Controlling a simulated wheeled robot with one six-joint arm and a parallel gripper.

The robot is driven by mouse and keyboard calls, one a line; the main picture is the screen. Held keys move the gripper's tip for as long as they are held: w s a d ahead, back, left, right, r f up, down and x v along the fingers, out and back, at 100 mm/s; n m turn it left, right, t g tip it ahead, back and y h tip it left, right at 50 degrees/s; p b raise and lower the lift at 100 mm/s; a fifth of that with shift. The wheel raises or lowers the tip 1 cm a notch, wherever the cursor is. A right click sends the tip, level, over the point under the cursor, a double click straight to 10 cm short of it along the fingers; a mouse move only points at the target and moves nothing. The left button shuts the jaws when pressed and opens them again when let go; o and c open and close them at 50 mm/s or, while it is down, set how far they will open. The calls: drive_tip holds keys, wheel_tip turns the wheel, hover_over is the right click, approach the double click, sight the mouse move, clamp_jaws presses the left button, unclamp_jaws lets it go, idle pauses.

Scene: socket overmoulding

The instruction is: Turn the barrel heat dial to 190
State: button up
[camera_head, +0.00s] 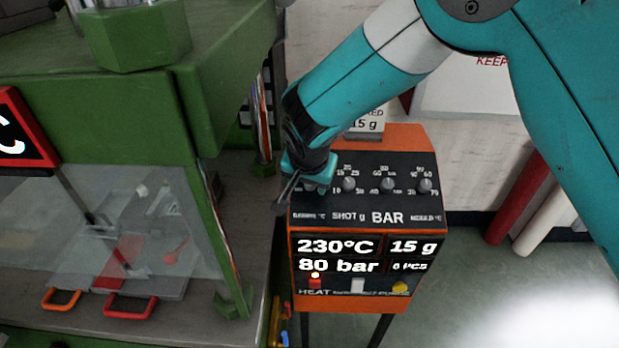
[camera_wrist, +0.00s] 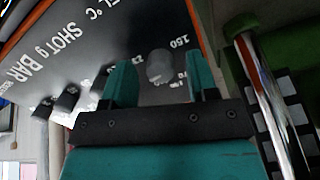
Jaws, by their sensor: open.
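The orange control box (camera_head: 432,215) has a sloping black panel with a row of grey dials. The barrel heat dial at the left end is mostly hidden by my gripper (camera_head: 305,186) in the head view. In the wrist view, the barrel heat dial (camera_wrist: 160,66) is a round grey knob between the two teal fingers of my gripper (camera_wrist: 160,70). The fingers are open, one on each side, with a gap showing to each. A printed 150 is beside the dial. The display (camera_head: 336,247) reads 230°C.
The shot dial (camera_head: 348,184), the bar dial (camera_head: 388,185) and the needle dial (camera_head: 424,186) lie to the right. The display also reads 15 g and 80 bar. A red button (camera_head: 315,280) glows below. A green machine (camera_head: 205,80) stands close on the left.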

drive_tip(key=shift+w+f, duration=0.1)
drive_tip(key=shift+c, duration=0.4)
drive_tip(key=c, duration=0.8)
drive_tip(key=shift+c, duration=0.2)
